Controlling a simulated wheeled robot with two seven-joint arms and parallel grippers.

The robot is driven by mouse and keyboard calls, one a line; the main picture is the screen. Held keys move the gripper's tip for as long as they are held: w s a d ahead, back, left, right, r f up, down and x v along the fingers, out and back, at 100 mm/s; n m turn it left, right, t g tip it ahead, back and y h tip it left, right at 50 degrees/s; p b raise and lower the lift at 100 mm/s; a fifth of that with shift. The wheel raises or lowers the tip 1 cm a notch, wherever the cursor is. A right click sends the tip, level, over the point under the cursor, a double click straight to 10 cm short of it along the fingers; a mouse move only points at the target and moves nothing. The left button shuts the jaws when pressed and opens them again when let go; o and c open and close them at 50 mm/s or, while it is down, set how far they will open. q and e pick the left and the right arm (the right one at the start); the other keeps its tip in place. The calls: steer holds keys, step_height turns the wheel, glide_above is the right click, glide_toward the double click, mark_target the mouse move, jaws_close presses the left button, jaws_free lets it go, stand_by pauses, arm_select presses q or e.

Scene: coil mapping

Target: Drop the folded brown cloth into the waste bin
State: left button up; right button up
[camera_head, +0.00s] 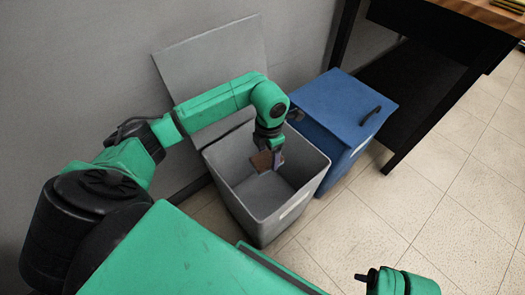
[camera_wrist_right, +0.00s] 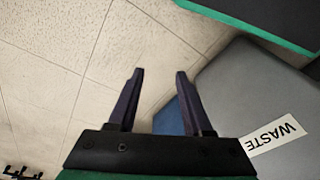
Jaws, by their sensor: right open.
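The folded brown cloth (camera_head: 261,162) is at the fingers of my left gripper (camera_head: 272,160), which looks shut on it. The cloth is over the mouth of the open grey waste bin (camera_head: 246,217), inside its outline; its exact height is hard to tell. The bin's grey lid (camera_head: 215,62) stands raised behind it. In the right wrist view, the bin (camera_wrist_right: 245,85) shows at the right with its "WASTE" label (camera_wrist_right: 272,137). My right gripper (camera_wrist_right: 157,75) is open, with nothing between its fingers, above the floor beside the bin.
A blue bin (camera_head: 340,105) with a closed lid and dark handle stands right of the waste bin. A dark table with a wooden top (camera_head: 490,12) is at the upper right. A grey wall is behind. The tiled floor (camera_head: 430,215) at the right is clear.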

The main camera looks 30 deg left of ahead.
arm_select(q)
steer(key=o, duration=0.4)
steer(key=shift+c, duration=0.2)
steer(key=shift+r, duration=0.1)
step_height(320, 180, up, 14)
steer(key=p, duration=0.2)
steer(key=shift+r+p, duration=0.2)
steer(key=shift+p, duration=0.15)
arm_select(e)
step_height(320, 180, down, 7)
steer(key=s+d, duration=0.1)
steer(key=shift+s+d+r, duration=0.15)
steer(key=shift+s, duration=0.05)
